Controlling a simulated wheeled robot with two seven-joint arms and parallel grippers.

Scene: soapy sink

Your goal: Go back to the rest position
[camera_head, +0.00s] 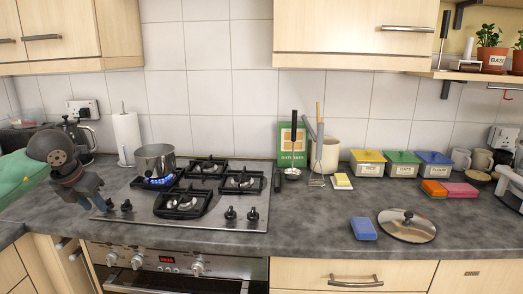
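My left arm comes in from the left edge. My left gripper (101,206) hangs over the counter just left of the hob's front corner, its fingers pointing down and to the right. I see nothing held in it, but its finger gap is too small and dark to judge. At the right edge, a cut-off white and dark part, probably of my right arm, shows over the counter. Its fingers cannot be made out.
A pot (155,158) stands on a lit blue burner of the hob (232,212), close to my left gripper. A blue sponge (363,229) and a round lid (407,226) lie front right. Colored-lid canisters (367,170) stand behind. The middle counter front is clear.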

